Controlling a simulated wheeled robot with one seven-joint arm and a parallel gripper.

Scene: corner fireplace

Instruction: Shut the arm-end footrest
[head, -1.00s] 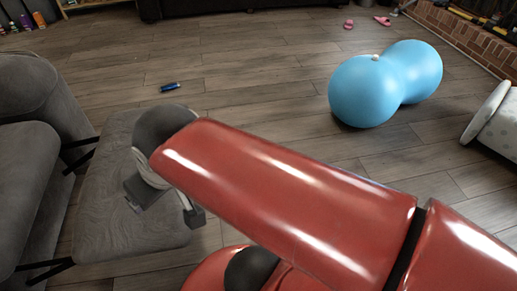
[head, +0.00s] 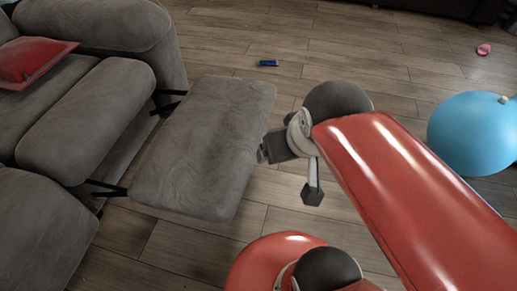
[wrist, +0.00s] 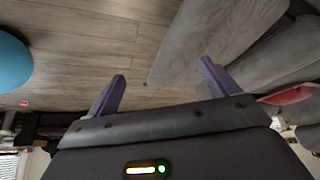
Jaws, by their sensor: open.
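The footrest (head: 205,145) is a grey padded panel. It stands out from the grey sofa (head: 85,115) on dark metal arms, with a gap between it and the seat front. My gripper (wrist: 162,85) is open, with two purple fingers apart and nothing held. In the head view my wrist is just right of the footrest's outer edge, and the fingertips are hard to make out. In the wrist view the footrest (wrist: 215,40) is ahead, its edge near the right finger. I cannot tell whether they touch.
A red cushion (head: 35,62) lies on the sofa. A small blue object (head: 268,63) lies on the wooden floor beyond the footrest. A large blue ball (head: 475,132) is at the right. The floor between is clear.

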